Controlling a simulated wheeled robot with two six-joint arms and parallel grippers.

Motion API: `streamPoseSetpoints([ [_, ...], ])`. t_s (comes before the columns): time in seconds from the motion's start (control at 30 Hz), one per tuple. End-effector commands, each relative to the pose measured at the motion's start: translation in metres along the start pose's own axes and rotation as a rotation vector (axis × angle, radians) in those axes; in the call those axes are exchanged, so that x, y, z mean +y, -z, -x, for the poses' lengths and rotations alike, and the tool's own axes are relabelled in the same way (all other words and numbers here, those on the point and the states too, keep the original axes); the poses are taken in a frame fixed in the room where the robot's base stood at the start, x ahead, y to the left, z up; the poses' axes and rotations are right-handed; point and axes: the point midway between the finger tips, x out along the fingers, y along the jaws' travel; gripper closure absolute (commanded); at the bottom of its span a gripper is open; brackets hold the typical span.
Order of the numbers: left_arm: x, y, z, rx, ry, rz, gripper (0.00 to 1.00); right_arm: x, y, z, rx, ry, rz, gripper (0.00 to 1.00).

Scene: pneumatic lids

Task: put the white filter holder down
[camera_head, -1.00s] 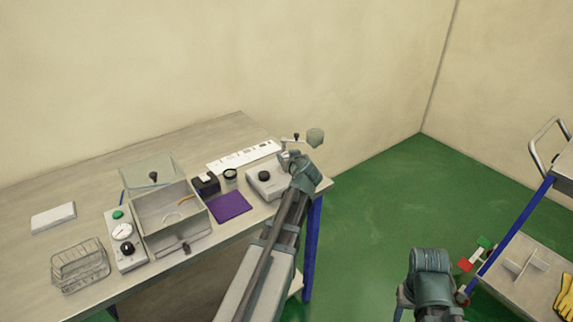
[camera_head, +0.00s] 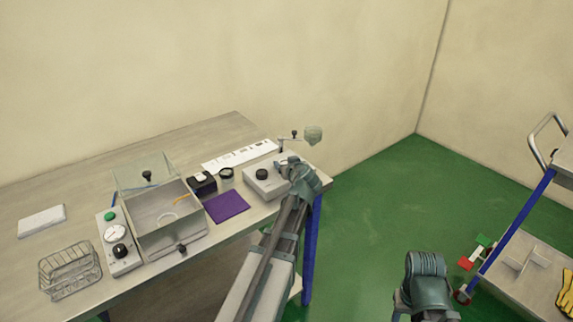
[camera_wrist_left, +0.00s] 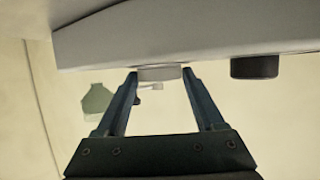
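My left gripper (camera_head: 288,166) is at the right end of the grey-white device with a black knob (camera_head: 261,175), near the table's right end. In the left wrist view its two fingers (camera_wrist_left: 160,76) stand either side of a pale, flat disc, the white filter holder (camera_wrist_left: 160,73). Both fingertips seem to touch its edges. The disc is against or very close to the device's face (camera_wrist_left: 190,35), with the black knob (camera_wrist_left: 254,67) beside it; contact is unclear. In the head view the gripper hides the holder. My right arm shows at lower right; its fingertips do not show.
On the table (camera_head: 150,141) are a purple mat (camera_head: 226,206), an open-lidded clear box (camera_head: 163,243), a gauge unit (camera_head: 118,250), a wire basket (camera_head: 68,270) and a white block (camera_head: 41,221). A cart (camera_head: 535,262) stands right.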

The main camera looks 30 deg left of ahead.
Motion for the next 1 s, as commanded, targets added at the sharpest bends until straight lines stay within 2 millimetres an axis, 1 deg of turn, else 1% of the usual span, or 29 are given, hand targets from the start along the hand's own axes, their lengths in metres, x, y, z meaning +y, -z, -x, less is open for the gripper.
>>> streamPoseSetpoints([
  [0.03,0.0,0.0,0.0,0.0,0.0,0.0,0.19,0.0,0.0,0.0,0.0,0.0,0.0,0.5],
  [0.1,0.0,0.0,0.0,0.0,0.0,0.0,0.08,0.0,0.0,0.0,0.0,0.0,0.0,0.5],
  [0.37,0.0,0.001,0.0,0.0,0.0,0.0,0.08,0.0,0.0,0.001,0.0,0.0,0.0,0.5],
  [0.47,0.0,0.005,0.002,0.0,0.0,0.0,0.08,0.001,0.0,0.005,0.0,0.0,0.0,0.5],
  [0.57,-0.001,0.004,0.018,-0.001,-0.002,0.0,0.08,0.001,-0.001,0.011,0.0,0.0,0.0,0.5],
  [0.8,-0.002,0.005,0.069,-0.001,-0.002,-0.001,0.08,0.003,-0.002,0.031,0.0,0.0,0.0,0.5],
  [1.0,-0.001,0.004,0.102,0.0,-0.002,-0.001,0.08,0.004,-0.003,0.043,0.0,0.0,0.0,0.5],
])
